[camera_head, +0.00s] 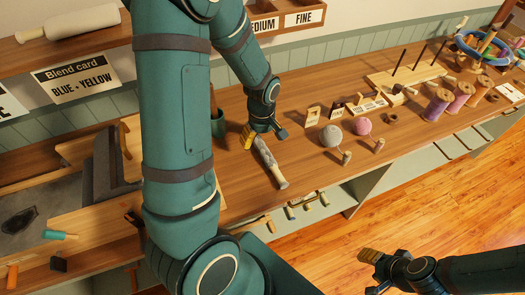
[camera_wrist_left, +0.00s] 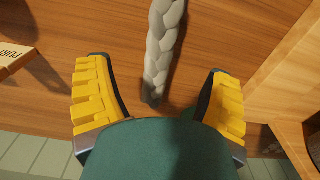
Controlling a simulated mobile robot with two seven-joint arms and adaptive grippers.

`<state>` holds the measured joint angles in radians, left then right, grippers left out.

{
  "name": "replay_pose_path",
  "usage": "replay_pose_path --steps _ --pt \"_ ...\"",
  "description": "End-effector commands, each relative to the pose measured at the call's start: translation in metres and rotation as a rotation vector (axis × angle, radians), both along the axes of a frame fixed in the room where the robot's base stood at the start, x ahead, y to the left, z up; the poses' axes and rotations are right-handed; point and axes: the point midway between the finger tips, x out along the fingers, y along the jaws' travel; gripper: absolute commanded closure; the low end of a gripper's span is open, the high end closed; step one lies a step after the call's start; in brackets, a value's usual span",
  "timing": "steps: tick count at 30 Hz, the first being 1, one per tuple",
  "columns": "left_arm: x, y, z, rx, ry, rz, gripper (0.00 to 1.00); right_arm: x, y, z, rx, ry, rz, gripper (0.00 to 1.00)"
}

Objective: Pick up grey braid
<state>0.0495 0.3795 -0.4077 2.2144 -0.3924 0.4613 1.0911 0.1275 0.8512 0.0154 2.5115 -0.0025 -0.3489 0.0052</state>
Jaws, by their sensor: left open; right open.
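The grey braid (camera_head: 268,160) lies on the wooden bench, running from beneath my left gripper toward the front edge, with a pale end at the front. My left gripper (camera_head: 264,138) is open just above its far end. In the left wrist view the braid (camera_wrist_left: 164,45) runs between the two open yellow-padded fingers of the left gripper (camera_wrist_left: 160,68), touching neither as far as I can see. My right gripper (camera_head: 368,272) is open and empty over the floor at the lower right, far from the braid.
A grey yarn ball (camera_head: 331,136) and a pink ball (camera_head: 363,126) sit right of the braid, with small tags (camera_head: 313,115) behind. Purple spools (camera_head: 437,105) stand further right. A green cup (camera_head: 218,124) is left of the gripper. The bench just right of the braid is clear.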

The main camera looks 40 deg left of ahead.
Motion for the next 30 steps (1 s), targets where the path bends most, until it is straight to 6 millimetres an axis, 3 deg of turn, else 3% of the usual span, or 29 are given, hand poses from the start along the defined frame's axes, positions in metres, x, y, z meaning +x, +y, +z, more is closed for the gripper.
replay_pose_path --steps 5,13,21,22,23,28,30 --pt "-0.001 -0.001 -0.011 -0.001 0.001 0.0 0.2 0.001 0.0 -0.004 0.0 -0.002 0.0 0.53" --pt "-0.001 -0.003 -0.049 0.0 0.002 0.0 0.2 0.003 0.0 -0.016 -0.001 -0.008 -0.002 0.53" --pt "0.0 -0.003 -0.052 0.0 0.0 0.0 0.2 0.003 0.0 -0.016 -0.001 -0.009 -0.002 0.53" --pt "0.0 -0.003 -0.052 0.0 0.0 0.0 0.23 0.003 0.0 -0.016 -0.001 -0.009 -0.002 0.53" --pt "0.0 -0.003 -0.052 0.0 0.0 0.0 0.34 0.003 0.0 -0.016 -0.001 -0.009 -0.002 0.53" --pt "0.0 -0.003 -0.052 0.0 0.0 0.0 0.93 0.003 0.0 -0.016 -0.001 -0.009 -0.002 0.53" --pt "0.0 -0.003 -0.052 0.0 0.0 0.0 0.94 0.003 0.0 -0.016 -0.001 -0.009 -0.002 0.53"
